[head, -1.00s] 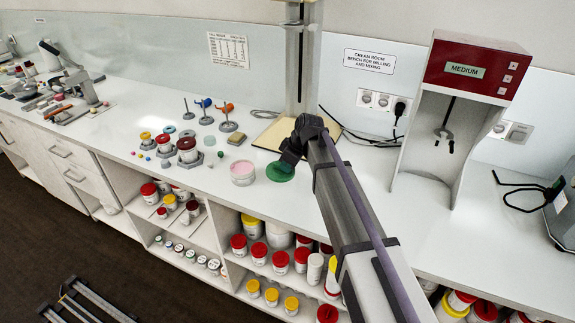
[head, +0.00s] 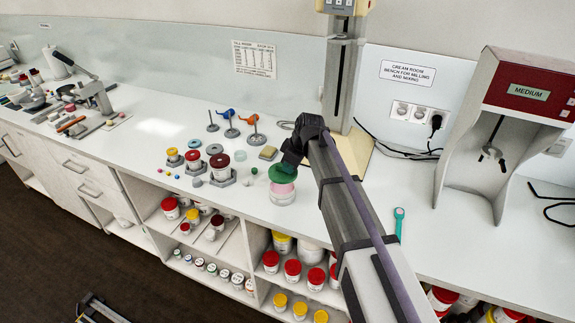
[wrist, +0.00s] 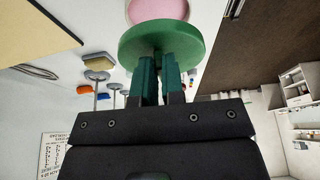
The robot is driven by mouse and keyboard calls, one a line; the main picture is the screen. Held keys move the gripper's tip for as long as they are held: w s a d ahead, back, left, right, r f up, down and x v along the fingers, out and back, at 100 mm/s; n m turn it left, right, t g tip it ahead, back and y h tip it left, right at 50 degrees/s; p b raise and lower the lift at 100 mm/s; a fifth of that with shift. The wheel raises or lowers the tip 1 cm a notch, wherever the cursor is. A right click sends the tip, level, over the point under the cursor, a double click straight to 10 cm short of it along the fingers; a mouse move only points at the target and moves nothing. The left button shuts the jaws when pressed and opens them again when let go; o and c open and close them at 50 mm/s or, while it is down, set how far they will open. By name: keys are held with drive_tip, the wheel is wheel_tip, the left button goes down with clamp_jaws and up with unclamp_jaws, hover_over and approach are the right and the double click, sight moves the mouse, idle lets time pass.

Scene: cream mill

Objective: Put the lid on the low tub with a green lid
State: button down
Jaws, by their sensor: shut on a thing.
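The low tub (head: 283,199) is white with pink cream and stands on the bench near its front edge. Its pink top (wrist: 157,10) shows beyond the lid in the wrist view. My gripper (head: 294,166) is shut on the round green lid (head: 282,174), which also shows between my fingertips and the tub in the wrist view (wrist: 160,43). In the head view the lid overlaps the far part of the tub's top and looks tilted. The pink cream still shows below it. I cannot tell whether lid and tub touch.
Red and yellow lidded pots (head: 221,162) stand left of the tub, with several small stands (head: 254,134) behind. A teal-handled tool (head: 399,222) lies to the right. A red and grey mixer (head: 500,130) stands further right.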

sight(289, 177)
drive_tip(key=shift+w+a+f+b, duration=0.1)
drive_tip(key=shift+f+b, duration=1)
drive_tip(key=shift+f, duration=0.2)
drive_tip(key=shift+a+f+b, duration=0.1)
drive_tip(key=shift+f+b, duration=1)
drive_tip(key=shift+f, duration=0.2)
drive_tip(key=shift+f+b, duration=0.6)
drive_tip(key=shift+b, duration=0.05)
drive_tip(key=c, duration=1.1)
unclamp_jaws()
drive_tip(key=shift+c, duration=0.2)
drive_tip(key=shift+o, duration=0.3)
drive_tip(key=o, duration=0.4)
wheel_tip(289, 177, up, 7)
drive_tip(key=p, duration=0.7)
drive_tip(key=shift+r, duration=0.1)
